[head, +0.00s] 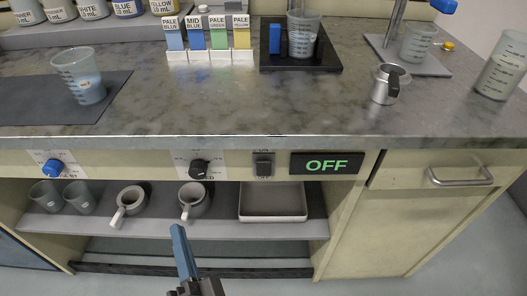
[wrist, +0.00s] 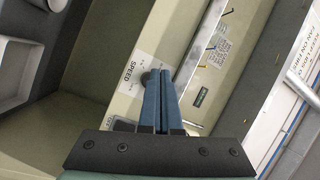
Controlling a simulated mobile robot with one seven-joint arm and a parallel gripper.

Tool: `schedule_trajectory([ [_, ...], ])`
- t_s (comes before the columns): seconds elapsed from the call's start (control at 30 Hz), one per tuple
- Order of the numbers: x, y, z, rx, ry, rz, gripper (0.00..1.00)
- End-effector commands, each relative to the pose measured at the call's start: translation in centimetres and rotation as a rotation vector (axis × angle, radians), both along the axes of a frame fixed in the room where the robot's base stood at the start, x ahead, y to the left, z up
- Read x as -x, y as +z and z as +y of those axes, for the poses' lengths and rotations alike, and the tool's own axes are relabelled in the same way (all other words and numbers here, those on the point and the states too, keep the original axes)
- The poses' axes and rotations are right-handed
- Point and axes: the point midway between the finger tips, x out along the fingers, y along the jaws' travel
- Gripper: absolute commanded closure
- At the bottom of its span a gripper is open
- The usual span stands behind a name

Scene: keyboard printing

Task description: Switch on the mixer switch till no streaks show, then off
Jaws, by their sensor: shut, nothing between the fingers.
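The mixer switch (head: 263,166) is a small dark grey switch on the cabinet front, under the counter edge. The display (head: 326,164) right of it reads OFF in green. A clear beaker (head: 304,36) stands on a black base (head: 330,62) at the back of the counter; I cannot tell whether streaks show in it. My gripper (head: 178,230) is shut and empty, in front of the lower shelf, below and left of the switch. In the wrist view, its blue fingers (wrist: 162,74) lie together beside a dark round knob (wrist: 147,76) near a SPEED label (wrist: 128,72).
A blue knob (head: 54,168) and a black knob (head: 200,168) sit left of the switch. A beaker of pale blue liquid (head: 88,88) and a metal jug (head: 384,88) stand on the counter. A drawer handle (head: 460,180) protrudes at right.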

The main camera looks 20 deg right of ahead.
Motion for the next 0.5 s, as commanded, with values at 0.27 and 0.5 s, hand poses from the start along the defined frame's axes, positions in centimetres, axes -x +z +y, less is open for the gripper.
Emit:
schedule_trajectory([
  [0.27, 4.8, 1.3, -9.0, -0.326, -0.24, -0.09, 1.0],
  [0.5, 7.2, 0.8, -12.4, -0.414, -0.35, -0.132, 1.0],
])
